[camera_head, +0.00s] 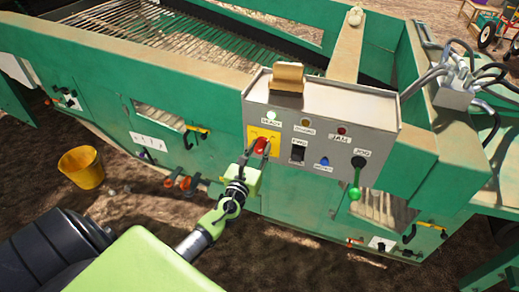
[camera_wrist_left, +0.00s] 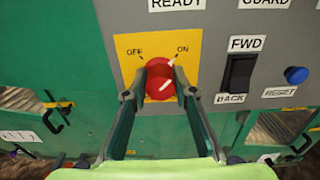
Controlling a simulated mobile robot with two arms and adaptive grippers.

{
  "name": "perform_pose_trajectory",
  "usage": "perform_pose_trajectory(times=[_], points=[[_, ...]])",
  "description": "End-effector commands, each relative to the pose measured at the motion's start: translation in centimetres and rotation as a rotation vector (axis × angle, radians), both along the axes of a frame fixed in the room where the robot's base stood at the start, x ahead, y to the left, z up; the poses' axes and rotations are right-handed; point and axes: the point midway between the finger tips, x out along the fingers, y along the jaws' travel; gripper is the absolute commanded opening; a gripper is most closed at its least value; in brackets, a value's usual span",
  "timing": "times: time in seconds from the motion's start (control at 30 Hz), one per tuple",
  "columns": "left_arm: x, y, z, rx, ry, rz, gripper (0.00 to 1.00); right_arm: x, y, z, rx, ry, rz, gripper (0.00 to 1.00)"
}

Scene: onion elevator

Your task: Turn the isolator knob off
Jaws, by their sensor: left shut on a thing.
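The red isolator knob (camera_head: 260,145) sits on a yellow plate (camera_wrist_left: 211,46) on the grey control box (camera_head: 325,112). The plate reads OFF at upper left and ON at upper right. In the left wrist view the knob (camera_wrist_left: 159,80) bears a white line slanting to the upper right, toward ON. My left gripper (camera_head: 259,150) reaches up from below and is shut on the knob, with one finger on each side; its fingers also show in the left wrist view (camera_wrist_left: 158,96). My right gripper is not in view.
Right of the knob are a black FWD/BACK switch (camera_head: 298,154), a blue reset button (camera_head: 325,162) and a green-tipped lever (camera_head: 355,192). A lit green lamp (camera_head: 271,115) sits above the plate. The green machine wall (camera_head: 110,95) surrounds the box. A yellow bucket (camera_head: 82,168) stands on the ground.

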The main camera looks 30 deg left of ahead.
Motion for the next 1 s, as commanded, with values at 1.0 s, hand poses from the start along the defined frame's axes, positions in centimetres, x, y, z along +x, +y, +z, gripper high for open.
perform_pose_trajectory(times=[1.0], points=[[-0.1, 0.0, -0.3, -0.773, -0.185, 0.000, 0.04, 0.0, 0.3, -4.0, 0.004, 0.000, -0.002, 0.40]])
